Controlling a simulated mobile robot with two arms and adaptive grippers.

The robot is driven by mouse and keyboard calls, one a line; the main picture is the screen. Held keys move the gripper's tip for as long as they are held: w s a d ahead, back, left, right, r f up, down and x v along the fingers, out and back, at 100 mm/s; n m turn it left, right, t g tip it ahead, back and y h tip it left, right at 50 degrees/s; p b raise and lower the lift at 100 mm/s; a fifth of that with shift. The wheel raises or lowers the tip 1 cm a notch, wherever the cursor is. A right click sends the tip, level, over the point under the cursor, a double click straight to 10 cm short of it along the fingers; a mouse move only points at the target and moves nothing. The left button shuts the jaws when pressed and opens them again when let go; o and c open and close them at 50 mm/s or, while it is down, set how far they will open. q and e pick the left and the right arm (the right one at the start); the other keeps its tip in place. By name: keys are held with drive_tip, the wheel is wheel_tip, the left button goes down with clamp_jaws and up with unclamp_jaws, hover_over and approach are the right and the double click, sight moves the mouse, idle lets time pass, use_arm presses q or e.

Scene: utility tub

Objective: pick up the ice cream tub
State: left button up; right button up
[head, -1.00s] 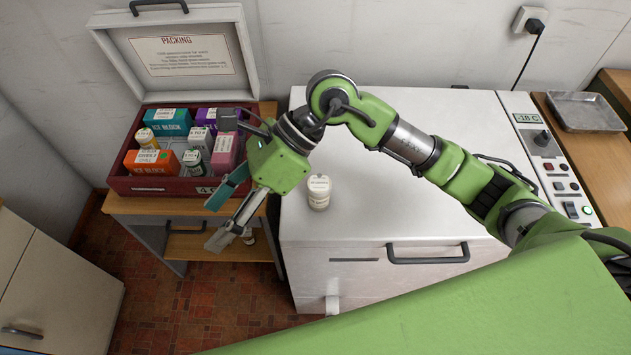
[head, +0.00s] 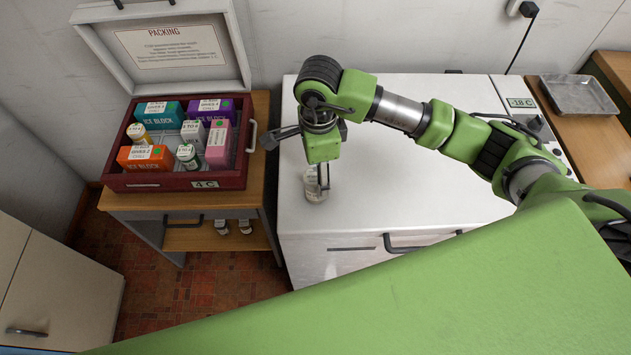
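A small, round, pale tub (head: 313,191), which I take for the ice cream tub, stands upright on the white freezer top near its front left corner. Its label is too small to read. My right gripper (head: 322,176) points down over the tub and hides part of its top and right side. One finger shows in front of the tub's right side. The other finger is not clearly visible, so I cannot tell whether the gripper is open or shut, or whether it touches the tub. My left gripper is not in view.
An open dark red case (head: 173,181) with several boxes and jars stands on a wooden stand to the left. The white freezer (head: 420,200) has clear lid space right of the tub. A metal tray (head: 578,95) lies at the far right.

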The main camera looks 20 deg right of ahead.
drive_tip(key=shift+s+f+p, duration=0.1)
drive_tip(key=shift+f+p, duration=0.35)
drive_tip(key=shift+f, duration=0.1)
wheel_tip(320, 180, down, 4)
drive_tip(key=shift+s+a+r+p, duration=0.15)
drive_tip(key=shift+r+p, duration=0.05)
drive_tip(key=shift+p, duration=0.7)
drive_tip(key=shift+f, duration=0.45)
drive_tip(key=c, duration=1.3)
